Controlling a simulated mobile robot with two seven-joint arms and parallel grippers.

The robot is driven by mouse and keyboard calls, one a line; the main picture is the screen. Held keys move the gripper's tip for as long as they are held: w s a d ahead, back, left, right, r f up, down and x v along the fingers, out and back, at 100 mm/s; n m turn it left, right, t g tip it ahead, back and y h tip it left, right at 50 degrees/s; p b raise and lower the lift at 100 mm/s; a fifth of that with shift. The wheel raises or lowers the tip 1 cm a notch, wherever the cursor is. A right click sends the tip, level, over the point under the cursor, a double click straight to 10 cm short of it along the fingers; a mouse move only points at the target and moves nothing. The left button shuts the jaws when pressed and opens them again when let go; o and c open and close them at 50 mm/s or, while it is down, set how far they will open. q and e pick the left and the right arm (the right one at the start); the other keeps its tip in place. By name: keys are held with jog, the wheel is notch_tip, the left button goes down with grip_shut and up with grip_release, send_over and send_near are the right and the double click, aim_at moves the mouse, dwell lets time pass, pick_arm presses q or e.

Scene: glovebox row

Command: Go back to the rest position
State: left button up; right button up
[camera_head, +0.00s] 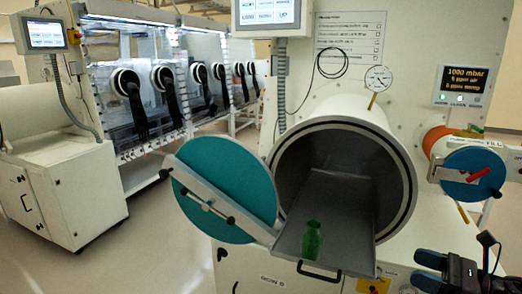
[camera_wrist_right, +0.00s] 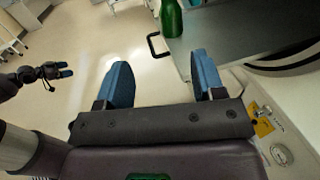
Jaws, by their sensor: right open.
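My right gripper (camera_head: 418,270) is at the lower right of the head view, with two blue fingers apart and nothing between them. In the right wrist view its open fingers (camera_wrist_right: 162,70) point towards the floor and tray edge. A green bottle (camera_head: 313,242) stands upright on the grey sliding tray (camera_head: 349,252) of the open round chamber, apart from my right gripper. The bottle also shows at the top of the right wrist view (camera_wrist_right: 171,18). My left gripper (camera_wrist_right: 62,70) is small at the left of the right wrist view; its finger gap is unclear.
The teal chamber door (camera_head: 225,190) is swung open to the left. A smaller port with a blue cover (camera_head: 470,172) is at the right. Open floor (camera_head: 150,240) lies to the left.

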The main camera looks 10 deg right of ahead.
jog(key=d+f+m+t+h, duration=0.2)
jog(key=f+m+h, duration=0.35)
jog(key=m, duration=0.95)
jog(key=d+f+m+t+h, duration=0.15)
jog(key=f+m+h, duration=0.4)
jog(key=m, duration=0.85)
jog(key=s+a+f+m+g+h, duration=0.1)
jog(key=s+a+f+m+g, duration=0.1)
jog(key=s+a+f+m, duration=0.3)
jog(key=s+a+f+m+g+h, duration=0.1)
jog(key=s+a+f+m+g, duration=0.1)
jog(key=s+a+f+m, duration=0.4)
jog(key=a+f+m, duration=0.4)
jog(key=a+f, duration=0.1)
jog(key=shift+a+f, duration=0.2)
jog(key=shift+a, duration=0.1)
jog(key=shift+s+g, duration=0.1)
jog(key=shift+g, duration=0.15)
